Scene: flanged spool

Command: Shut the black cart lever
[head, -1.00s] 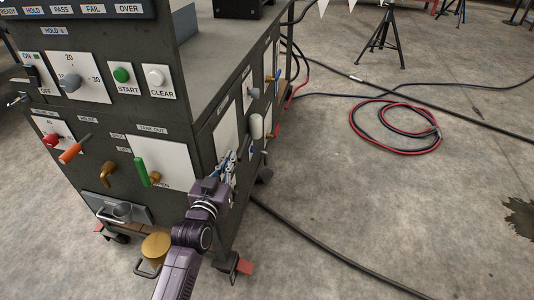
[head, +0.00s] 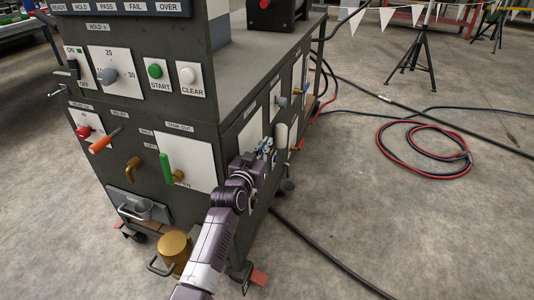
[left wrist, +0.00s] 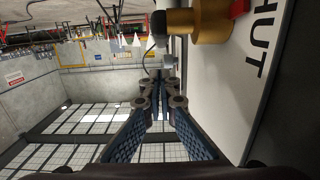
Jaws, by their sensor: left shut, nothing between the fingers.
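My left gripper (head: 268,148) reaches along the side panel of the dark cart (head: 85,185). Its blue-padded fingers are shut and empty, and their tips (left wrist: 160,88) show in the left wrist view. Just beyond them is a brass valve body (left wrist: 200,22) on a white plate (left wrist: 262,85) lettered "HUT", the rest cut off. A dark, blunt part (left wrist: 158,22) beside the brass looks like the black lever's handle; its full length is hidden. I cannot tell whether the fingertips touch it. In the head view my gripper covers this spot. My right gripper is out of view.
A pale handle (head: 281,136) stands beside my gripper on the side panel. The cart's front has a green lever (head: 166,167), an orange lever (head: 105,140) and a black ON/OFF switch (head: 72,69).

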